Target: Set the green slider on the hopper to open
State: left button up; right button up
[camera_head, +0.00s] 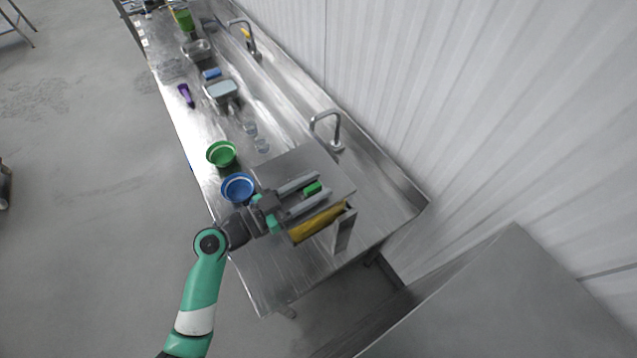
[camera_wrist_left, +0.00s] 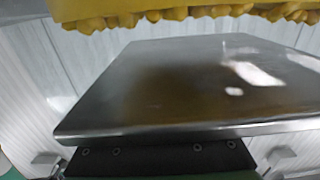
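The steel hopper (camera_head: 334,172) stands at the near end of the counter, and its flat steel plate (camera_wrist_left: 150,85) seems to fill the middle of the left wrist view. The small green slider (camera_head: 312,189) shows on the hopper in the head view; I cannot make it out in the left wrist view. My left gripper (camera_head: 317,188) is over the hopper with its grey fingers apart, one on each side of the green slider. I cannot tell whether they touch it. In the left wrist view the finger parts sit at the far lower corners. My right gripper is not in view.
A yellow piece (camera_head: 318,223) lies along the hopper's near side. A blue bowl (camera_head: 238,188) and a green bowl (camera_head: 221,153) stand left of the hopper. A faucet (camera_head: 326,125) rises behind. Small clear cups (camera_head: 262,146) and trays stand farther along the counter.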

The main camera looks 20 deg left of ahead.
pick_arm(q)
grip_shut()
dwell(1.3)
